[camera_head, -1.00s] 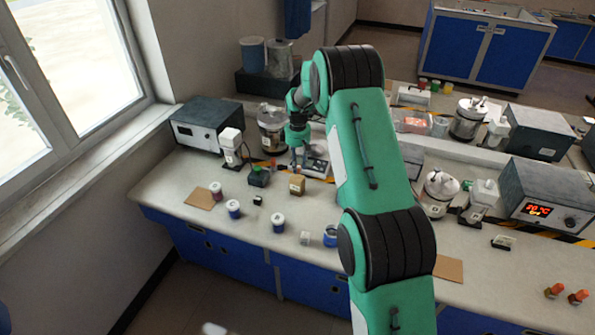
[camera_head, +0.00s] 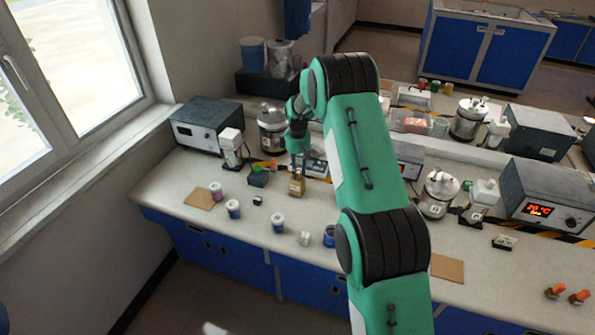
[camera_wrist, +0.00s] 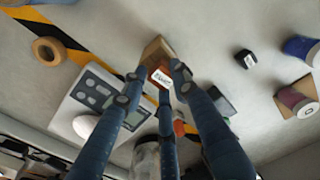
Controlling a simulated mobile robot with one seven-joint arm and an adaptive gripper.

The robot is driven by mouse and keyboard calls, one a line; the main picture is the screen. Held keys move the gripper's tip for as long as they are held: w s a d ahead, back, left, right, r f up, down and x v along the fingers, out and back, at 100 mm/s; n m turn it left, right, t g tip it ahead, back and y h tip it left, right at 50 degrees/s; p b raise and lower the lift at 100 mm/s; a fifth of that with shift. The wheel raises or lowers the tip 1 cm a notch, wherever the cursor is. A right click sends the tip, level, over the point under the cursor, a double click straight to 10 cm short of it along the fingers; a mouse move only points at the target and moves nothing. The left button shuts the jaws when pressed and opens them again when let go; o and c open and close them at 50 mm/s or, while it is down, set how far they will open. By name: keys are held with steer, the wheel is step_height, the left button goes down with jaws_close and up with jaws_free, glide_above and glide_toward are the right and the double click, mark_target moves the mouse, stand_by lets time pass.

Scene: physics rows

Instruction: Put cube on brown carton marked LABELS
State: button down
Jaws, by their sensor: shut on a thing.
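The brown carton (camera_head: 297,187) stands on the bench. It also shows as a tan box in the wrist view (camera_wrist: 155,49); I cannot read its marking. My gripper (camera_head: 297,174) points down right over the carton. In the wrist view, my gripper's fingers (camera_wrist: 158,80) close around a small cube (camera_wrist: 161,77) with a white, lettered face and red edges. The cube overlaps the carton's near end in that view. I cannot tell whether it touches the carton's top. In the head view the cube is too small to make out.
A scale (camera_wrist: 97,98) lies close beside the carton. A dark box with a green top (camera_head: 258,177) stands left of the carton.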

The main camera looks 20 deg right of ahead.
mark_target(298, 171)
steer(key=c, duration=1.4)
jaws_free()
steer(key=shift+f, duration=0.15)
step_height(298, 171, up, 12)
steer(key=p, duration=0.1)
steer(key=shift+r, duration=0.2)
